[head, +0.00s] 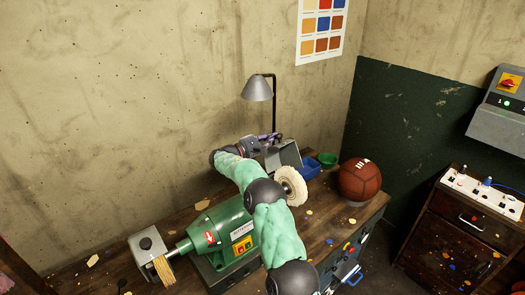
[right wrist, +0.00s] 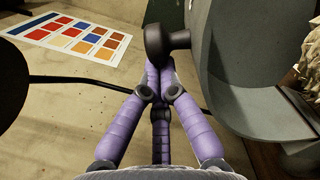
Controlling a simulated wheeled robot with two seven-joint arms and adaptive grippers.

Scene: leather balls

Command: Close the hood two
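The grey metal hood (head: 285,155) over the pale buffing wheel (head: 291,186) sits at the right end of the green polishing machine (head: 226,230). It looks tilted up, with the wheel's face bare. In the right wrist view the curved grey hood (right wrist: 245,75) fills the upper right, with a dark round knob (right wrist: 163,40) on a short stem. My right gripper (head: 274,138) is at the hood's far left side. Its purple fingers (right wrist: 156,70) meet at the tips just below the knob; contact with it is unclear. My left gripper is out of view.
A second grey hood (head: 149,243) covers the machine's left wheel. A desk lamp (head: 258,88) stands behind my right gripper. A blue bin (head: 310,169), a green bowl (head: 327,159) and a leather ball (head: 359,179) are on the right of the bench.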

